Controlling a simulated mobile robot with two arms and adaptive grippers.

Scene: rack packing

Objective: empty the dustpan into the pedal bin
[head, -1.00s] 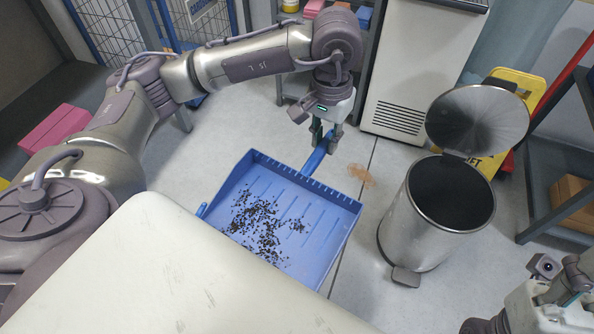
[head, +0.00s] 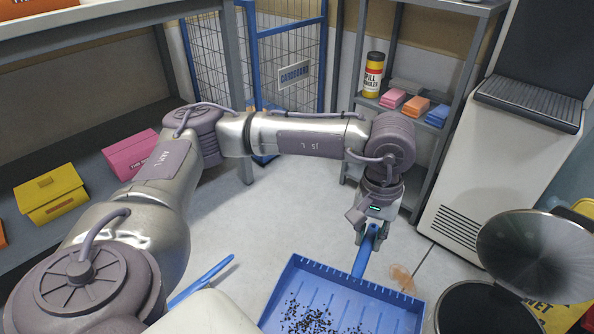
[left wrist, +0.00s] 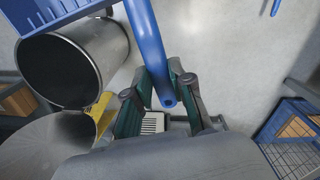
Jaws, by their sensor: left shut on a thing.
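The blue dustpan (head: 298,280) is in the lower middle of the head view, cut off by the bottom edge, with dark debris (head: 310,318) in its tray. My left gripper (head: 370,234) is shut on its blue handle (head: 362,256); the handle also shows between the fingers (left wrist: 158,88) in the left wrist view (left wrist: 148,45). The steel pedal bin (head: 482,300) stands to the right of the pan with its round lid (head: 535,250) up. In the left wrist view the bin's dark opening (left wrist: 58,70) faces the camera, beside a corner of the pan. My right gripper is out of view.
A blue stick-like handle (head: 205,280) lies left of the pan. A shelf rack (head: 425,135) and a white cabinet (head: 490,160) stand behind. A yellow sign (head: 565,315) is behind the bin. A shelf with boxes (head: 50,195) is at left.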

